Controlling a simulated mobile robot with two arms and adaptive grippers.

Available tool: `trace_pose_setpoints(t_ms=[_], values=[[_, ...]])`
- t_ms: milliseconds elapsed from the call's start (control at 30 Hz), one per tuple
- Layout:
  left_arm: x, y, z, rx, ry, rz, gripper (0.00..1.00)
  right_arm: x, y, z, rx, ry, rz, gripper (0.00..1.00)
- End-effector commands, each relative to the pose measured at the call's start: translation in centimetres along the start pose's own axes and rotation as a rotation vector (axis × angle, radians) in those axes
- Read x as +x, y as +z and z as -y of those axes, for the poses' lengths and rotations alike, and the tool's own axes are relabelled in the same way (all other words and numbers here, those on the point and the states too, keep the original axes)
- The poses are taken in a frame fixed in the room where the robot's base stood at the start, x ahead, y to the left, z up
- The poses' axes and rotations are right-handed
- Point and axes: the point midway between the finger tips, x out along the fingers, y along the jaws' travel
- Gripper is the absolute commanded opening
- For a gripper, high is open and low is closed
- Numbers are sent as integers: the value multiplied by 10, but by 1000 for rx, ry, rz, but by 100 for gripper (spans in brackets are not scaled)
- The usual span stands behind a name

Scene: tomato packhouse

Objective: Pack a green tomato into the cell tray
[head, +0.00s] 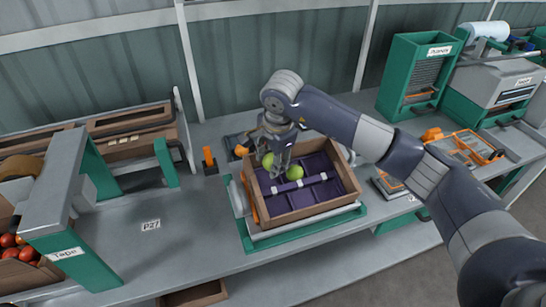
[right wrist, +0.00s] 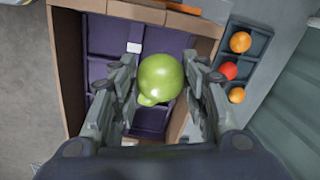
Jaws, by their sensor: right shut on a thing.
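My right gripper (head: 274,152) reaches down into a brown box that holds the purple cell tray (head: 322,192). It is shut on a green tomato (right wrist: 160,75), which shows between both fingers in the right wrist view. In the head view one green tomato (head: 268,161) appears between the fingers, and another green tomato (head: 294,171) is just right of them. A small green bulge shows at the held tomato's lower edge in the wrist view; I cannot tell whether it is the second tomato. Whether the held tomato touches the tray is unclear. My left gripper is not in view.
A dark tray (right wrist: 246,58) with orange and red tomatoes stands beside the box. An orange-handled item (head: 209,160) stands to the left. The bench (head: 190,230) is clear around the P27 label. Green machines (head: 418,72) stand at the right.

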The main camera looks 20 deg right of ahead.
Motion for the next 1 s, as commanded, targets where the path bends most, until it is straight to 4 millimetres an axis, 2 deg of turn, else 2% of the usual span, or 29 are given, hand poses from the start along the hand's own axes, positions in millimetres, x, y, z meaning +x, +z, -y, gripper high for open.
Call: trace_pose_setpoints(t_ms=[33,167,500,700,1000], values=[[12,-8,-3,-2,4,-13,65,12,0,-1,1,0,-1,30],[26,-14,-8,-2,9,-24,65,28,0,-1,0,-1,-1,30],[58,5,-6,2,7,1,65,65,0,-1,-1,0,0,30],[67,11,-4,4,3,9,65,76,0,0,-1,-1,0,30],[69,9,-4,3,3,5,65,80,0,0,-1,2,0,30]])
